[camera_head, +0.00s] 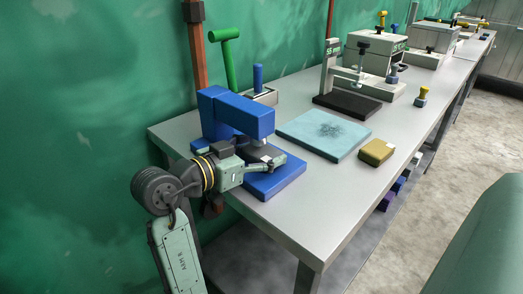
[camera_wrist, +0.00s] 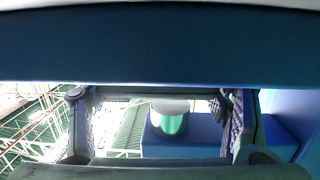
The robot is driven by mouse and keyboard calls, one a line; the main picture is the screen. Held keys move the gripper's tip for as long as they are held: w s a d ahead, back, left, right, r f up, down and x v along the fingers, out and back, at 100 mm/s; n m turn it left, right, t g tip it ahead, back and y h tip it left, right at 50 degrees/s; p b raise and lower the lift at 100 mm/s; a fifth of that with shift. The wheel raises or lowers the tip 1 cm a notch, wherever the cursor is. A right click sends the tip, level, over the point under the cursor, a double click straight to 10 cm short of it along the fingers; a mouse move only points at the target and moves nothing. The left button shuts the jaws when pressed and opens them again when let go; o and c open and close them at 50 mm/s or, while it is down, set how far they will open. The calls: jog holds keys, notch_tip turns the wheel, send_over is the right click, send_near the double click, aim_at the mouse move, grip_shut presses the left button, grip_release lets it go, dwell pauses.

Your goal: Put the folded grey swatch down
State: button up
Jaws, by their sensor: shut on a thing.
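My gripper (camera_head: 274,160) is inside the opening of a blue C-shaped press (camera_head: 235,108), under its overhanging arm and above its blue base (camera_head: 275,180). It is shut on a dark grey flat piece, which I take for the folded grey swatch (camera_head: 262,153); the fingers hide part of it. Whether the swatch touches the base cannot be told. In the wrist view, the two fingers (camera_wrist: 160,125) stand either side of a pale green-and-white cylinder (camera_wrist: 168,120) in front of a blue block. A wide blue band (camera_wrist: 150,42) crosses the top.
A stand with a black base (camera_head: 347,105) is behind. A green T-handle (camera_head: 226,55) rises behind the press. The table's front right is clear.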

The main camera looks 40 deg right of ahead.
jog(key=o, duration=1.1)
jog(key=shift+a+r, duration=0.1)
jog(key=shift+r, duration=0.05)
jog(key=a+r+b, duration=0.1)
jog(key=a+b, duration=0.1)
jog(key=a, duration=0.9)
jog(key=shift+s+a+r, duration=0.2)
jog(key=shift+a+r, duration=0.15)
jog(key=shift+w, duration=0.1)
